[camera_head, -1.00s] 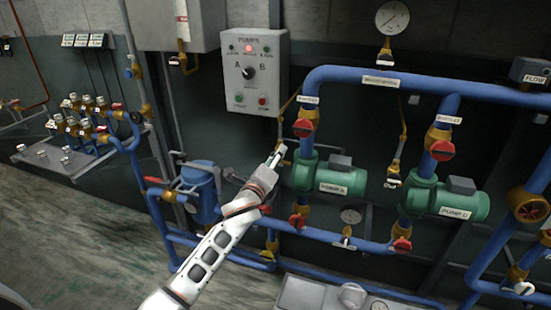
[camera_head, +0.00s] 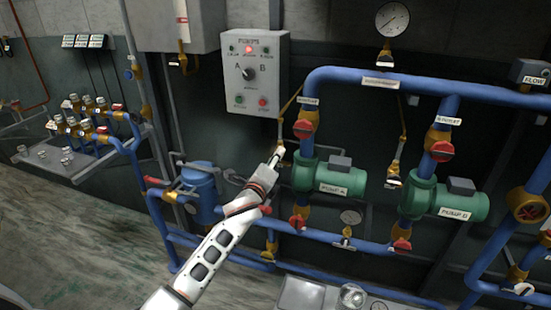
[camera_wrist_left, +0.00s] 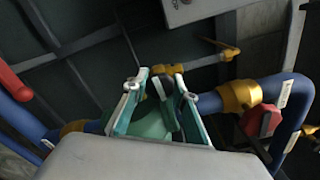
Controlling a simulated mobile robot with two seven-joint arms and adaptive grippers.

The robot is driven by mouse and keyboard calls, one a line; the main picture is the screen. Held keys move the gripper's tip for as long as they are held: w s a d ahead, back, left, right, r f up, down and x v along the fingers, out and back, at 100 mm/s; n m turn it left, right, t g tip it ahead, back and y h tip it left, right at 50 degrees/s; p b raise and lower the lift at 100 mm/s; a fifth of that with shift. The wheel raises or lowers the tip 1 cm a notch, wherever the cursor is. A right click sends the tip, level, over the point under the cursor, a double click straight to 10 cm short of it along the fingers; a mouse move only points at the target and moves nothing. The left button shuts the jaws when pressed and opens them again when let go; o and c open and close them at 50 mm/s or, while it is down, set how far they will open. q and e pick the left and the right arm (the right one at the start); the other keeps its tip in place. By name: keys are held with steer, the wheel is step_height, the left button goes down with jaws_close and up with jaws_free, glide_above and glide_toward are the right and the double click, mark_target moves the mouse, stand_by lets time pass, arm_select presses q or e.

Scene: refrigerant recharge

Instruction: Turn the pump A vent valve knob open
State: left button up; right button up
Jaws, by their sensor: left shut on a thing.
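Pump A (camera_head: 335,178) is the green pump in the middle of the head view, with its nameplate on its side. A thin brass vent line comes down to its left, and my left gripper (camera_head: 277,156) is at its lower end. In the left wrist view my left gripper (camera_wrist_left: 160,82) has its fingers closed in around the end of a brass valve (camera_wrist_left: 163,69). The gripper is shut on the pump A vent valve knob, which the fingers mostly hide. The knob's angle cannot be told. My right gripper is not in view.
Pump B (camera_head: 460,205) stands to the right with a similar vent valve (camera_head: 394,178) beside it. Red-handled valves (camera_head: 303,129) sit on the blue pipes close to my gripper. The pump control box (camera_head: 256,72) hangs above, and a blue vessel (camera_head: 200,190) stands left.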

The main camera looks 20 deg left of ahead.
arm_select(q)
steer(key=shift+n+p, duration=0.35)
steer(key=shift+n, duration=0.75)
steer(key=n, duration=0.2)
steer(key=shift+n+p, duration=0.35)
steer(key=shift+n, duration=0.85)
steer(key=n, duration=0.8)
steer(key=shift+n, duration=1.1)
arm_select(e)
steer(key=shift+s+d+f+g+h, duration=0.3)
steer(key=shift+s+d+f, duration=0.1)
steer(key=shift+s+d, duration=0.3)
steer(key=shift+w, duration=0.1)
